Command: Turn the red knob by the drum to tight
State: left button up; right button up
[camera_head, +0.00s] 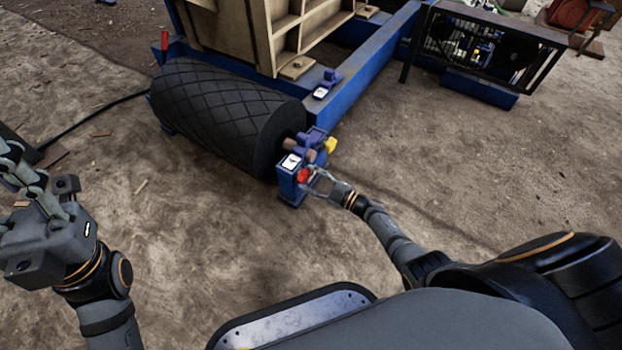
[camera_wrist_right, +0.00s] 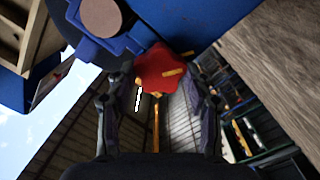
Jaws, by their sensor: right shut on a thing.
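The red knob (camera_head: 304,175) sits on the side of a blue post (camera_head: 288,186) at the right end of the black ribbed drum (camera_head: 225,115). My right gripper (camera_head: 311,178) is at the knob and shut on it. In the right wrist view the red knob (camera_wrist_right: 163,72) is lobed with a yellow mark, between the two fingers of the right gripper (camera_wrist_right: 160,90). A white-faced gauge (camera_head: 291,161) is on top of the post. My left gripper (camera_head: 30,185) is at the left, away from the drum, its fingers apart and empty.
A yellow knob (camera_head: 330,145) is just right of the post, close to my right gripper. A blue frame (camera_head: 365,65) runs behind the drum. A black mesh guard (camera_head: 485,45) stands at the back right. The dirt ground in front is clear.

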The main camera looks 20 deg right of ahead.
jog(key=o, duration=1.2)
notch_tip(320, 180, up, 10)
jog(key=shift+f, duration=0.1)
